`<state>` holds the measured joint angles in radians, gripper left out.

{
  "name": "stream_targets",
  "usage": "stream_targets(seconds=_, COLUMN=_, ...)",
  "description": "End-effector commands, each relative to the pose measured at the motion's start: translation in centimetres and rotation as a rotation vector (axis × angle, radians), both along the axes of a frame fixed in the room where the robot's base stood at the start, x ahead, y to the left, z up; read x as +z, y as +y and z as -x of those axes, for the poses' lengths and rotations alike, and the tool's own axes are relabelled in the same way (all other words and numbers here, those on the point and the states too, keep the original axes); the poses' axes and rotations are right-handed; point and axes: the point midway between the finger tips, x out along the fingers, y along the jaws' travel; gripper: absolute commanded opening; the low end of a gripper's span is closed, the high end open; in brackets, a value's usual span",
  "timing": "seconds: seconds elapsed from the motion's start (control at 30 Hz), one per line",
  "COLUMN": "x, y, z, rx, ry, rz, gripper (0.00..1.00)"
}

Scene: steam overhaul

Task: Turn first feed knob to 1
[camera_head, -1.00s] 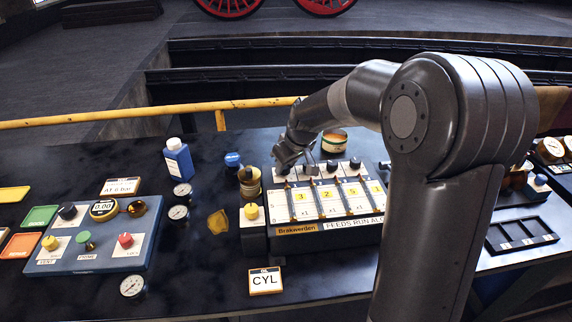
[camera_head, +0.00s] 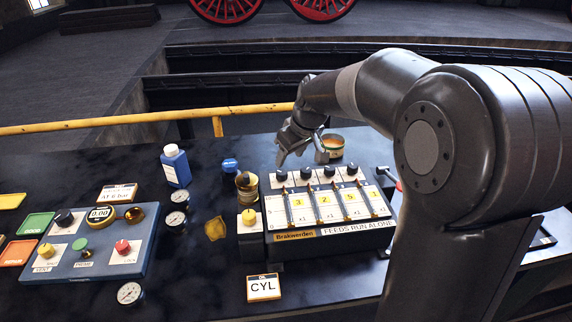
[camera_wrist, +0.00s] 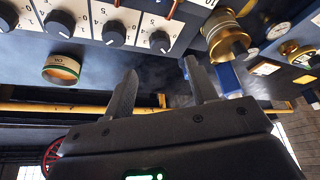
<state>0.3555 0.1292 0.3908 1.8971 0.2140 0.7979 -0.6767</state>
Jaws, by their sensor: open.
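The lubricator box (camera_head: 330,232) has a row of black feed knobs along its back edge, above windows with yellow number tags. The first feed knob (camera_head: 281,175) is the leftmost; it also shows in the wrist view (camera_wrist: 160,42), beside a printed scale. Its exact setting is too small to read. My gripper (camera_head: 300,157) is open and empty, above and behind the left knobs, apart from them. In the wrist view my fingers (camera_wrist: 159,70) are spread, with the first knob beyond the gap between them.
A brass cup (camera_head: 247,186) stands close left of the first knob. A round tin (camera_head: 333,146) stands behind the knobs. A blue bottle (camera_head: 176,166) and a control panel (camera_head: 88,245) are further left. A yellow rail (camera_head: 120,123) runs behind the bench.

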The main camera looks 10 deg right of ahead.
Motion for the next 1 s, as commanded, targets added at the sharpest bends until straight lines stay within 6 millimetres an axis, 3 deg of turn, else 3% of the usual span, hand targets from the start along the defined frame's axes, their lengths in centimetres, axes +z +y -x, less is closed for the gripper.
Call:
stream_targets(seconds=0.2, x=2.4, y=-0.5, z=0.8, rx=0.000, ry=-0.001, rz=-0.001, gripper=0.52)
stream_targets(seconds=0.67, x=2.9, y=-0.5, z=1.4, rx=-0.008, ry=-0.001, rz=0.006, gripper=0.52)
stream_targets(seconds=0.77, x=3.5, y=-0.5, z=3.1, rx=-0.036, ry=-0.002, rz=0.024, gripper=0.52)
stream_targets(seconds=1.0, x=5.4, y=-1.0, z=10.5, rx=-0.178, ry=-0.019, rz=0.071, gripper=0.52)
